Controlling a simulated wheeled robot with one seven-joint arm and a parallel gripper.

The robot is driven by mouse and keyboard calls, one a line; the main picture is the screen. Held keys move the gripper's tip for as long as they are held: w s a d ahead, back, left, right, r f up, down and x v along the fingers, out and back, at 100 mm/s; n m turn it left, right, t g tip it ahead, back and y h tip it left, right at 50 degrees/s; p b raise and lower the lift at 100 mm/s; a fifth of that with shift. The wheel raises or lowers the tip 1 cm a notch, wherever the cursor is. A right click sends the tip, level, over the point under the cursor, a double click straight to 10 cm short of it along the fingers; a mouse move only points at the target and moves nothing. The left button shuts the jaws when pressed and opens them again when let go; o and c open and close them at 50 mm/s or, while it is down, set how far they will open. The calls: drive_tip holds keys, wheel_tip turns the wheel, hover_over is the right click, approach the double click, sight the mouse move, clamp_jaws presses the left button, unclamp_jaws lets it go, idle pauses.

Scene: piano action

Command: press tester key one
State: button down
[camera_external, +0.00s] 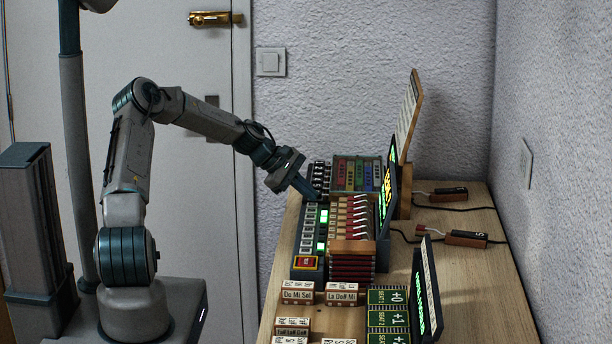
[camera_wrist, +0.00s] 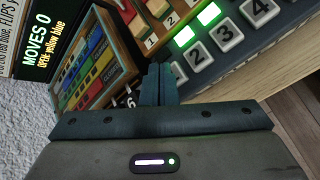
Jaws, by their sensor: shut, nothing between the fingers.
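The key tester (camera_external: 306,275) is a dark box with a column of pale keys, a red button at its near end and lit green squares. In the wrist view its numbered keys show, with the 2 key (camera_wrist: 196,56) and 3 key (camera_wrist: 228,34) clear. A pale key edge (camera_wrist: 178,73) beside my fingertips is mostly hidden and is probably key one. My gripper (camera_external: 313,197) is shut and empty, pointing down at the far end of the key column. Its fingers (camera_wrist: 160,70) hide what lies under them; I cannot tell whether they touch a key.
A rack of coloured blocks (camera_external: 358,174) stands beyond the tester, and a wooden slotted rack (camera_external: 352,247) stands to its right. Upright display boards (camera_external: 408,115) rise behind. Labelled blocks (camera_external: 297,291) and green cards (camera_external: 388,318) lie nearer on the table.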

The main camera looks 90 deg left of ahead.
sight(308, 204)
drive_tip(key=shift+r+p, duration=1.75)
drive_tip(key=shift+r, duration=1.25)
drive_tip(key=w+d+r+m+g+h, duration=0.15)
drive_tip(key=w+d+m, duration=0.25)
drive_tip(key=d, duration=0.6)
drive_tip(key=w+d+r+m+g, duration=0.25)
drive_tip(key=w+d+m, duration=0.2)
drive_tip(key=d, duration=0.65)
drive_tip(key=w+d+r+m+g, duration=0.1)
drive_tip(key=w+d+r+m, duration=0.3)
drive_tip(key=d, duration=0.6)
drive_tip(key=s+d+r+m+g, duration=0.15)
drive_tip(key=s+d+m, duration=0.25)
drive_tip(key=d, duration=0.4)
drive_tip(key=s+d+r+m, duration=0.2)
drive_tip(key=s+d+m, duration=0.15)
drive_tip(key=d, duration=0.45)
drive_tip(key=s+d+r+m, duration=0.1)
drive_tip(key=s+d+m, duration=0.7)
drive_tip(key=s, duration=0.5)
drive_tip(key=shift+d+r+t, duration=0.2)
drive_tip(key=shift+d+t, duration=0.25)
drive_tip(key=shift+d, duration=0.7)
